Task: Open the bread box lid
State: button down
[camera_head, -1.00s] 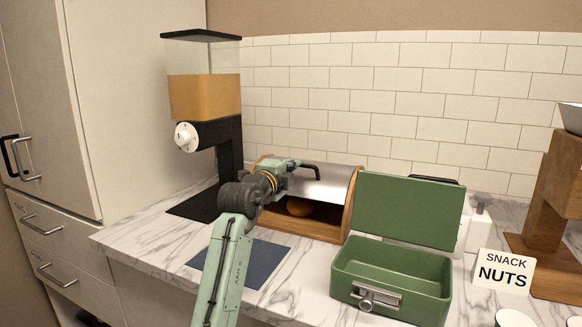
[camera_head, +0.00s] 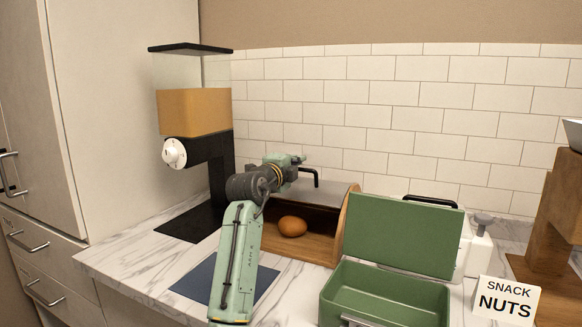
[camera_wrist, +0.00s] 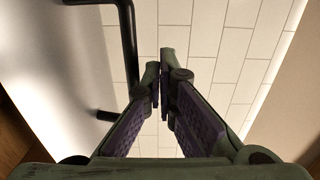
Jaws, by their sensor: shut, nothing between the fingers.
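The bread box (camera_head: 325,249) stands on the counter against the tiled wall, with wooden sides and base. Its metal lid (camera_head: 325,192) is rolled up and back, so the front is open and a brown round loaf (camera_head: 293,226) shows inside. The black lid handle (camera_head: 312,172) sits at the top of the lid. My gripper (camera_head: 301,158) is above the box, just left of the handle. In the wrist view its fingers (camera_wrist: 162,85) are together and empty, and the black handle (camera_wrist: 128,45) is apart from them on the left.
An open green box (camera_head: 385,292) stands right of the bread box, close to it. A dispenser (camera_head: 195,112) stands at the left. A blue mat (camera_head: 200,281) lies in front, and a snack nuts sign (camera_head: 504,299) is at the right.

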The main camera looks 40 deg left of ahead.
jog(key=shift+p+x, duration=0.3)
jog(key=shift+x, duration=1)
jog(key=shift+r, duration=0.2)
